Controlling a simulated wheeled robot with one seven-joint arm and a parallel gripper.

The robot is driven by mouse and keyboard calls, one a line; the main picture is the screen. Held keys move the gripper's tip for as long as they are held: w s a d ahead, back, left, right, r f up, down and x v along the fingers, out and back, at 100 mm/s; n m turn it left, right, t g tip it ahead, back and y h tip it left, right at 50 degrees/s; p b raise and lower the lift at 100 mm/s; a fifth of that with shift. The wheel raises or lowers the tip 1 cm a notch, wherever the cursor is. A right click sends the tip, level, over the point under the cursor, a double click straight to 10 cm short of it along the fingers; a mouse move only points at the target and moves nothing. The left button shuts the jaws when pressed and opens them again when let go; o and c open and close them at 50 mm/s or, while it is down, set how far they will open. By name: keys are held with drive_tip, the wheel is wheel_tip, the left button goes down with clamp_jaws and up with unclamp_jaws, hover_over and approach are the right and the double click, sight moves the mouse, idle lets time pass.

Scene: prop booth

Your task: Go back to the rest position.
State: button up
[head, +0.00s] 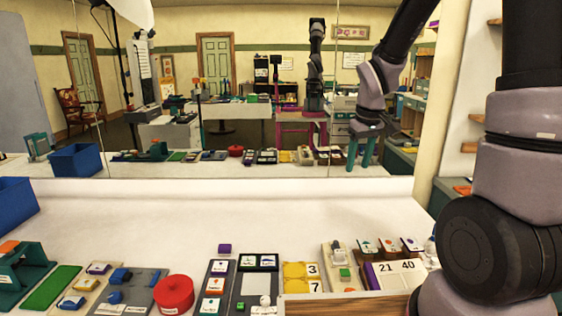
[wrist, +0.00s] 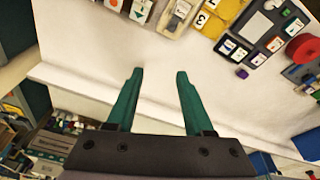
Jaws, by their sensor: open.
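My gripper (head: 362,152) hangs from my arm at the upper right of the head view, fingers pointing down, above the back part of the white table (head: 230,212). In the wrist view my gripper (wrist: 159,72) shows two green fingers spread apart with nothing between them. The fingers touch nothing that I can see. The table's bare white surface shows beyond the fingertips. The upper part of my arm runs out of the head view at the top.
Along the table's front are a red lidded pot (head: 173,294), a purple block (head: 224,249), yellow number tiles (head: 301,271), a 21 40 board (head: 398,266) and a green mat (head: 50,288). A blue bin (head: 15,204) stands left. A mirror (head: 230,70) rises behind; the table's middle is clear.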

drive_tip(key=s+d+r+m+t+y, duration=0.1)
drive_tip(key=s+r+m+t, duration=0.3)
drive_tip(key=s+r, duration=1.2)
wheel_tip(320, 180, up, 3)
drive_tip(key=d+m, duration=0.1)
drive_tip(key=m, duration=0.3)
drive_tip(key=shift+s+d+t+y, duration=0.2)
drive_tip(key=shift+s+t+y, duration=0.1)
drive_tip(key=shift+t, duration=0.1)
drive_tip(key=shift+w+f, duration=0.1)
idle(0.5)
